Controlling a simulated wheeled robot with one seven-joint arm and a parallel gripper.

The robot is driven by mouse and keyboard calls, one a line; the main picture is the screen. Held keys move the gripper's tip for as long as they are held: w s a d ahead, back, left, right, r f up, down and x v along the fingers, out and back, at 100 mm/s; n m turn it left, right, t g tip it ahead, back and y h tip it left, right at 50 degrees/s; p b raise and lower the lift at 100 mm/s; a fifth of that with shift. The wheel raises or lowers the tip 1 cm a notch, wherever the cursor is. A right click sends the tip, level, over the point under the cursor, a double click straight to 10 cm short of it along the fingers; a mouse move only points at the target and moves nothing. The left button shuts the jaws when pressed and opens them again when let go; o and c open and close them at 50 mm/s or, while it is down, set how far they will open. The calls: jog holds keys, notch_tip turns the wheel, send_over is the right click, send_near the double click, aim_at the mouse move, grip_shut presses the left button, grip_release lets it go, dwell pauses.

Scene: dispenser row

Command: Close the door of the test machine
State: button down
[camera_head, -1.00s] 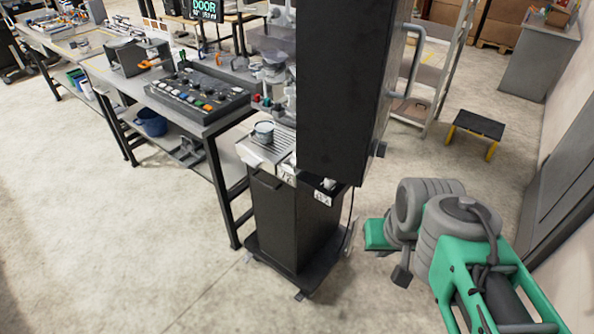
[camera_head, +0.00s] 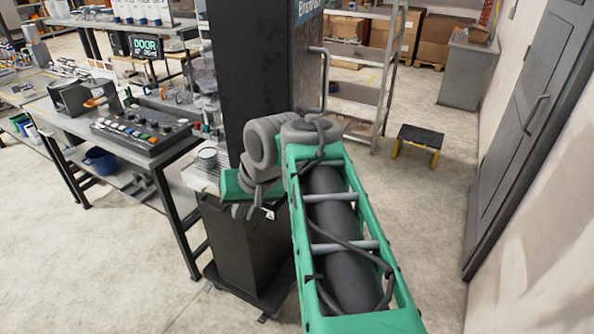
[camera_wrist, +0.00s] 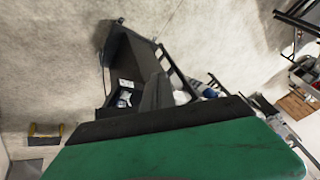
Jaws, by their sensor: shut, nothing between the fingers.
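The test machine is a tall black unit on a dark pedestal (camera_head: 245,245). Its large black door panel (camera_head: 250,75) stands out towards me, apparently open, with a brand label at the top of its right face. A grey bar handle (camera_head: 325,75) is on that right face. My gripper (camera_head: 242,208) is shut and empty, in front of the machine just below the panel's lower end. I cannot tell whether it touches the machine. In the wrist view my green hand fills the bottom, and the black machine (camera_wrist: 130,65) shows beyond it.
A metal cup (camera_head: 208,157) stands on the machine's drip tray. A bench with a button box (camera_head: 140,128) is to the left. A "DOOR" display (camera_head: 146,45) stands behind it. A step stool (camera_head: 420,137) and a grey wall door (camera_head: 530,120) are to the right. Floor between is clear.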

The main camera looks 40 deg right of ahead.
jog(key=s+d+r+m+t+h, duration=0.1)
jog(key=s+d+r+m, duration=0.3)
jog(key=d, duration=0.5)
jog(key=s+d+r+m+t+h, duration=0.1)
jog(key=s+d+r+m, duration=0.1)
jog(key=s+d+r, duration=0.6)
jog(key=w+a+r+b+x, duration=0.1)
jog(key=b+x, duration=0.1)
jog(key=x, duration=1.3)
jog(key=shift+w+a+r+n, duration=0.2)
jog(key=shift+w+n, duration=0.1)
jog(key=shift+w, duration=0.1)
